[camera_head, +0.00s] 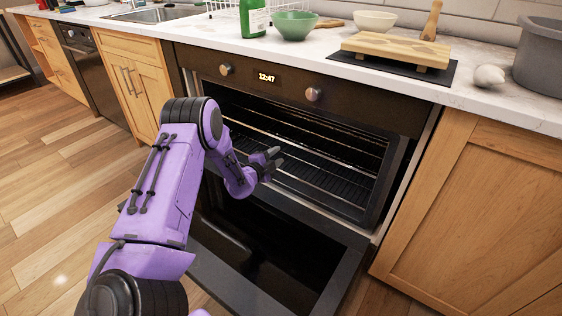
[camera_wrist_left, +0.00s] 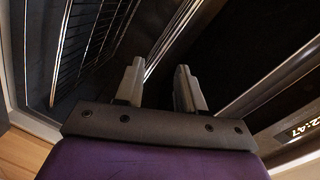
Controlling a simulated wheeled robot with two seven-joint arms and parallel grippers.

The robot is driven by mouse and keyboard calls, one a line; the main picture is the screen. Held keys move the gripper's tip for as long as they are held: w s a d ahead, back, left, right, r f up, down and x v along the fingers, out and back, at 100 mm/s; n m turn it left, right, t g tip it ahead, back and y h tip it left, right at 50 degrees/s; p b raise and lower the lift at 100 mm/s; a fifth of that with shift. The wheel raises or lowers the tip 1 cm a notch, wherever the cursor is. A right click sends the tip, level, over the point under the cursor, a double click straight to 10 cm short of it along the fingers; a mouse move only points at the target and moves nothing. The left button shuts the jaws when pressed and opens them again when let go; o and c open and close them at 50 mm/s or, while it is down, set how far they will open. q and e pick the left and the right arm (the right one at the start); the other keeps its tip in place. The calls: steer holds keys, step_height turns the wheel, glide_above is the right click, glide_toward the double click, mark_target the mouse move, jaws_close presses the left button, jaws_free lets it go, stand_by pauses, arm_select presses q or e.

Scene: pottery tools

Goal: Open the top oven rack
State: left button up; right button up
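The oven (camera_head: 300,90) is built in under the counter, and its door (camera_head: 262,256) hangs open and down. Inside are wire racks, with the top oven rack (camera_head: 285,133) pushed in and a lower rack (camera_head: 325,180) beneath it. My left gripper (camera_head: 274,160) is at the oven's mouth, in front of the racks. In the left wrist view its two fingers (camera_wrist_left: 158,88) are apart with nothing between them. Rack bars (camera_wrist_left: 85,40) show at the left of that view, and the rails of a rack pass behind the fingers. My right gripper is not in view.
The counter above holds a green bottle (camera_head: 253,18), a green bowl (camera_head: 295,24), a wooden board (camera_head: 396,48) and a grey pot (camera_head: 540,55). Wooden cabinets stand on both sides of the oven. The open door fills the space below my left forearm.

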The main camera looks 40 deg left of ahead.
mark_target(281, 135)
arm_select(q)
steer(key=w+a+f+m+t+b, duration=0.1)
steer(key=a+m+t+b, duration=0.1)
steer(key=a+m+b, duration=0.3)
steer(key=w+b, duration=0.1)
steer(key=w, duration=0.2)
steer(key=w+a, duration=0.1)
steer(key=w, duration=0.2)
steer(key=w+a+b, duration=0.1)
steer(key=w, duration=0.2)
steer(key=shift+w+a+r+b, duration=0.1)
steer(key=shift+w+a+b, duration=0.05)
steer(key=shift+w+b, duration=0.2)
steer(key=shift+w+r, duration=0.15)
steer(key=shift+w, duration=0.3)
jaws_close()
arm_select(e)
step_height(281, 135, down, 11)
